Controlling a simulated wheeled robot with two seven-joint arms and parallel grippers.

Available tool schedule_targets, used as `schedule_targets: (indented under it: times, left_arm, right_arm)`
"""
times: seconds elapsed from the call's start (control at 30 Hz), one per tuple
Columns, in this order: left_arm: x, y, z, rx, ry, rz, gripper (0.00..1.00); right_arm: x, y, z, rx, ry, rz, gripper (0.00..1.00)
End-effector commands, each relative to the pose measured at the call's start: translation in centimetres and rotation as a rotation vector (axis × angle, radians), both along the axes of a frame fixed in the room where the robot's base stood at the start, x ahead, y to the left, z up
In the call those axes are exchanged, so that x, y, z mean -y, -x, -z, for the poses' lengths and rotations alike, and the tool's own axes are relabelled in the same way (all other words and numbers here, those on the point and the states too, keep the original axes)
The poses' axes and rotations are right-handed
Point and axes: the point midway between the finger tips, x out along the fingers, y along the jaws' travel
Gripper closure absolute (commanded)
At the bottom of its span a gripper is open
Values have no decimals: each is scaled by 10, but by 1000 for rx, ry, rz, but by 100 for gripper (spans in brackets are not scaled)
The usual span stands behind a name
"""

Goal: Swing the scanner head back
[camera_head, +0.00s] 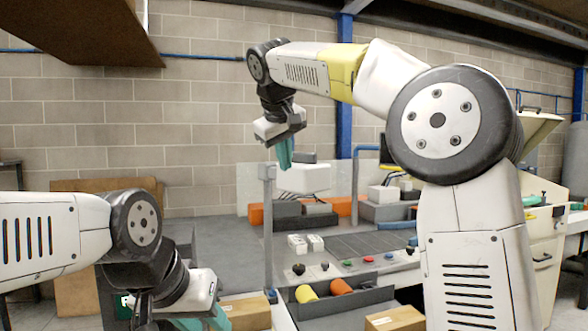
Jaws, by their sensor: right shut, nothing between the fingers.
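A white box-shaped head with a dark block on top, which looks like the scanner head (303,179), is near the middle of the head view, above the workbench. What carries it is not clear. My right gripper (285,154) reaches in from the upper right and points down. Its teal fingers are shut and empty, with their tips just above the left part of the white head in the picture. I cannot tell whether they touch it. My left gripper (202,322) is low at the left. Its teal fingers are partly cut off by the bottom edge.
A clear panel on a grey post (267,230) stands around the bench. A grey tray (345,307) holds a yellow and an orange cylinder. Cardboard boxes (396,319) lie in front.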

Motion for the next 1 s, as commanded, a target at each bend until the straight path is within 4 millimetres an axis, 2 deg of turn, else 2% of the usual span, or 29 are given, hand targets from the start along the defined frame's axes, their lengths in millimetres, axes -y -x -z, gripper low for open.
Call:
schedule_targets:
  times: [0.4,0.53,0.7,1.0]
  left_arm:
    - [0,0,0,0,0,0,64]
    - [0,0,0,0,0,0,64]
    - [0,0,0,0,0,0,64]
    - [0,0,0,0,0,0,64]
  right_arm:
    - [7,-52,71,-5,-1,1,100]
    - [23,-66,69,-1,-3,4,100]
    - [32,-77,69,-1,-2,1,100]
    - [35,-79,68,-1,-1,-1,100]
